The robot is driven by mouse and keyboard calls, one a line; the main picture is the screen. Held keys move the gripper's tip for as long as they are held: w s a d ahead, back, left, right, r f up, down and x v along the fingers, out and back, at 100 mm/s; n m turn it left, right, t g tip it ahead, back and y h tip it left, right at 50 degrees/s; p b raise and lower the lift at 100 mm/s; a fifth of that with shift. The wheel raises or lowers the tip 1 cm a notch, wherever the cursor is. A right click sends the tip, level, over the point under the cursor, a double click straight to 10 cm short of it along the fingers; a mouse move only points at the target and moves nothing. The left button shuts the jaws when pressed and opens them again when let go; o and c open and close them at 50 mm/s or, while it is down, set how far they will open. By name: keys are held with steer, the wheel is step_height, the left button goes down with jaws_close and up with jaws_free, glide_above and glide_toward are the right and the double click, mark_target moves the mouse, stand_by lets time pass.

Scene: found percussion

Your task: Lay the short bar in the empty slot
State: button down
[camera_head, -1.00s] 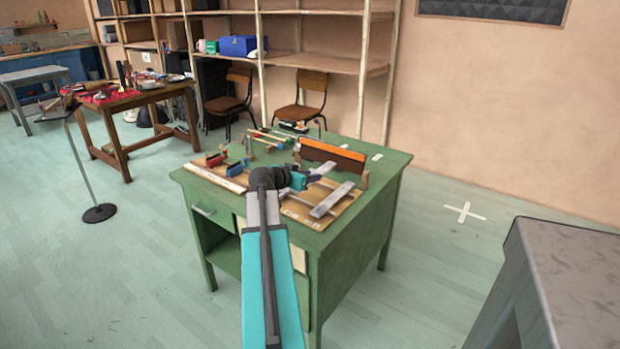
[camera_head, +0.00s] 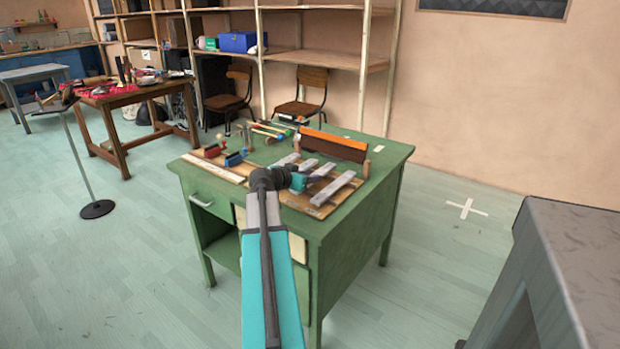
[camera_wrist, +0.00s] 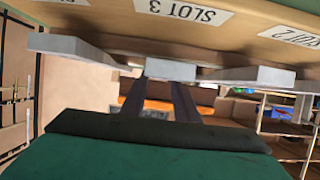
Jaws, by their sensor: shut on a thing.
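My gripper (camera_head: 303,182) is low over the wooden board on the green desk. It is shut on a short grey bar (camera_head: 322,170), which lies between its neighbours. In the upside-down wrist view, the fingers (camera_wrist: 160,100) reach to this bar (camera_wrist: 170,69), in line with the SLOT 3 label (camera_wrist: 180,10). One grey bar (camera_wrist: 80,46) is to its left there and another (camera_wrist: 255,76) to its right. In the head view, a longer grey bar (camera_head: 333,188) lies at the right. I cannot tell whether the held bar touches the board. My gripper partly hides it.
An orange-and-brown upright piece (camera_head: 333,146) stands behind the bars. Red (camera_head: 212,151) and blue (camera_head: 235,158) clamp-like items and several sticks (camera_head: 265,130) lie on the desk (camera_head: 340,225). A grey block-like table (camera_head: 575,260) stands at front right.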

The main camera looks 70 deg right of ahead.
steer(key=shift+f+b, duration=0.35)
steer(key=shift+b, duration=0.1)
stand_by(0.6)
steer(key=c, duration=1.3)
jaws_free()
steer(key=shift+a, duration=0.15)
steer(key=v, duration=1.3)
steer(key=shift+a+r, duration=0.2)
steer(key=shift+r, duration=0.05)
steer(key=shift+r, duration=0.1)
